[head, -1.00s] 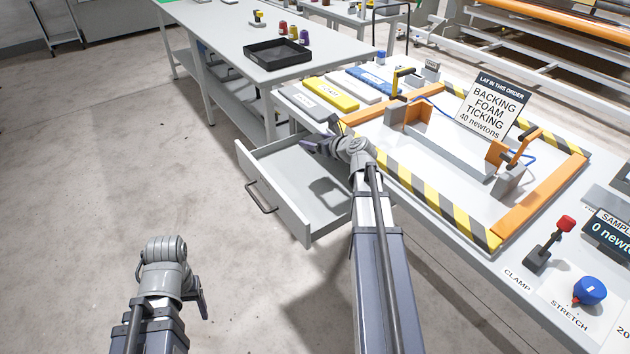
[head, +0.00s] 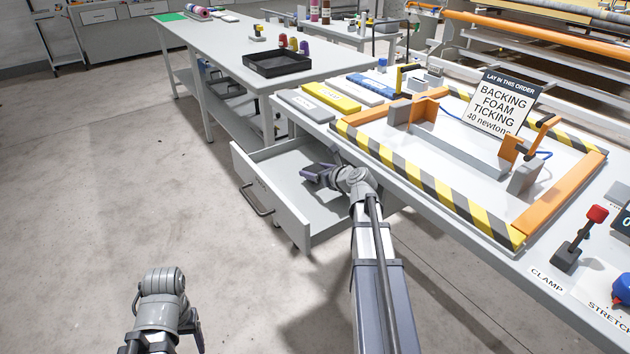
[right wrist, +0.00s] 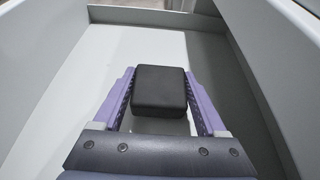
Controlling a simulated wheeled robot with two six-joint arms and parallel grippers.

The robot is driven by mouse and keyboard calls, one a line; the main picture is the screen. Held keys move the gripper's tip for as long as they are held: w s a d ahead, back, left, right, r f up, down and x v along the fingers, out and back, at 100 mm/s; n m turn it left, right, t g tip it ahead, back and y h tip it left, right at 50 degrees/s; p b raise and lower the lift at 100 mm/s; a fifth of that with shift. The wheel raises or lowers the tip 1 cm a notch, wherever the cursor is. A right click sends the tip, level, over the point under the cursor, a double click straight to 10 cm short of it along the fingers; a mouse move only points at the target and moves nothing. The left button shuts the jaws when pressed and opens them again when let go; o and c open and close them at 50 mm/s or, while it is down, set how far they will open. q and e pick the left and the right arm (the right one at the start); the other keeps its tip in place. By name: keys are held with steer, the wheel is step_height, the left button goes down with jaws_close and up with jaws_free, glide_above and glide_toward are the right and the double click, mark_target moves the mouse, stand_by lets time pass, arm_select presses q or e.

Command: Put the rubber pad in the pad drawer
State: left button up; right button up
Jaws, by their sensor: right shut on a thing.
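The pad drawer (head: 270,195) is pulled open below the near left end of the work table. My right gripper (head: 312,176) is inside the drawer's opening in the head view. In the right wrist view, the black, square rubber pad (right wrist: 160,90) sits between the two purple fingers of my right gripper (right wrist: 160,100), which is shut on it. The pale drawer floor (right wrist: 95,75) lies beyond and below the pad. I cannot tell whether the pad touches the floor. My left gripper (head: 192,325) is low at the front left, away from the drawer; its fingertips are not clear.
The work table (head: 455,250) edge is close to my right arm. It bears a striped frame (head: 430,190) with orange clamps and a sign (head: 502,103). A black tray (head: 277,63) stands on the table behind. The floor left of the drawer is clear.

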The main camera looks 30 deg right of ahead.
mark_target(328, 193)
arm_select(q)
steer(key=shift+f, duration=0.75)
arm_select(e)
steer(key=shift+f, duration=0.7)
arm_select(q)
steer(key=shift+b, duration=0.3)
arm_select(e)
steer(key=shift+f, duration=0.2)
arm_select(q)
steer(key=shift+f, duration=0.1)
arm_select(e)
steer(key=o, duration=1.4)
steer(key=shift+c, duration=0.2)
steer(key=shift+r, duration=0.1)
steer(key=shift+r, duration=0.15)
steer(key=shift+s+r, duration=0.1)
steer(key=shift+s, duration=0.2)
steer(key=p+v, duration=0.3)
steer(key=v, duration=0.3)
steer(key=shift+s+r, duration=0.1)
steer(key=shift+s, duration=0.05)
arm_select(q)
step_height(328, 193, up, 3)
steer(key=shift+r, duration=0.1)
arm_select(e)
steer(key=shift+s+d, duration=0.1)
steer(key=shift+s, duration=0.2)
